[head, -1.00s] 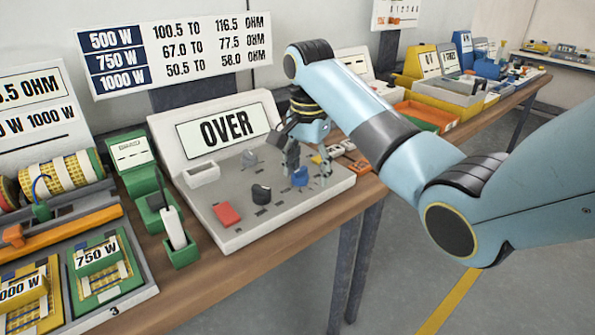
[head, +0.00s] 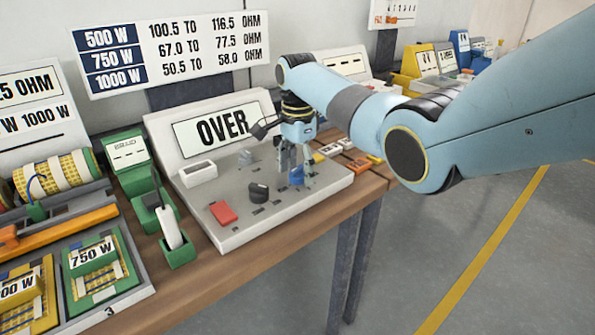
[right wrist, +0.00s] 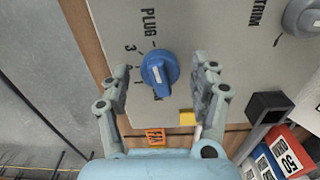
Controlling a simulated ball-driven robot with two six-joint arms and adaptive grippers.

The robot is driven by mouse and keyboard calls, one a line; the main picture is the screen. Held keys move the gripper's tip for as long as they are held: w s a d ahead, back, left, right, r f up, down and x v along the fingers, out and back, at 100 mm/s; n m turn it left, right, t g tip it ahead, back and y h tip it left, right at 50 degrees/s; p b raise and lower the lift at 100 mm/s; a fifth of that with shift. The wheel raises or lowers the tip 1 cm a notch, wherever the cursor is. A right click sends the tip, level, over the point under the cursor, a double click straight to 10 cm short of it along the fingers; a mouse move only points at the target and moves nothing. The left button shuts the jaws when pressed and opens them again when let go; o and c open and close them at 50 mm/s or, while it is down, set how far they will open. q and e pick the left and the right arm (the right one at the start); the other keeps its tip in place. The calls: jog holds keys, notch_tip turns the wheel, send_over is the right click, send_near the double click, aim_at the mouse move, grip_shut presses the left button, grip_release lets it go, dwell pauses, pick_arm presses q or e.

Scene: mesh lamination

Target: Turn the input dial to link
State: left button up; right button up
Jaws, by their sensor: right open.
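The blue dial (head: 296,176) sits on the sloped grey panel (head: 234,229) below the OVER display. My right gripper (head: 297,172) is upright over the dial. In the right wrist view the right gripper (right wrist: 165,73) is open, one finger on each side of the dial, with gaps visible. My left gripper is not in view.
The panel also has a black knob (head: 258,192), a red button (head: 222,212) and a grey knob (head: 245,157). A green holder (head: 180,250) stands left of the panel. The table's front edge is close.

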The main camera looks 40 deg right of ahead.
jog(key=shift+f, duration=0.25)
jog(key=c, duration=1.1)
jog(key=shift+c, duration=0.2)
